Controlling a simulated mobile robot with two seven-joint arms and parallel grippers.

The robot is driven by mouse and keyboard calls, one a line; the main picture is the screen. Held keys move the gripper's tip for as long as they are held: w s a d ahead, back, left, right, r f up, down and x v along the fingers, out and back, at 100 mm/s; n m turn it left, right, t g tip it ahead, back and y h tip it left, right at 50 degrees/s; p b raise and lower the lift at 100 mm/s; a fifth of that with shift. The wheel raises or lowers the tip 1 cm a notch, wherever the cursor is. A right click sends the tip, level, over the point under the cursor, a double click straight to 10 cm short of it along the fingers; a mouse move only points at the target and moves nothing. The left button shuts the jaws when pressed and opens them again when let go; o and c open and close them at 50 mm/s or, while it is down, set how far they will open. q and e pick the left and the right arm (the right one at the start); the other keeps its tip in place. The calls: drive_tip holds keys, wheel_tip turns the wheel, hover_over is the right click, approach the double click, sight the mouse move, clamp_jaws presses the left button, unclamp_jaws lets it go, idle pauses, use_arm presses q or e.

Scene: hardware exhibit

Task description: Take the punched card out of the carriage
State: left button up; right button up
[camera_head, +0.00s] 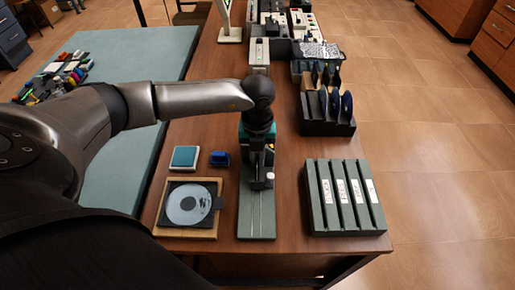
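A green device with a long grey-green rail base (257,222) stands on the brown table. My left gripper (259,165) points down over its upright part, which I take to be the carriage (244,141). The wrist and gripper cover most of that part. I cannot tell whether the fingers are open or touch anything. I cannot make out a punched card; it may be hidden behind the gripper. My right gripper is not in view.
Left of the rail lie a disc in a wooden tray (168,234), a teal pad (185,157) and a blue block (220,158). Right are a slotted green rack (315,212) and a black rack with discs (314,127). More equipment stands behind.

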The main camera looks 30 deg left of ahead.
use_arm(q)
clamp_jaws()
idle(0.3)
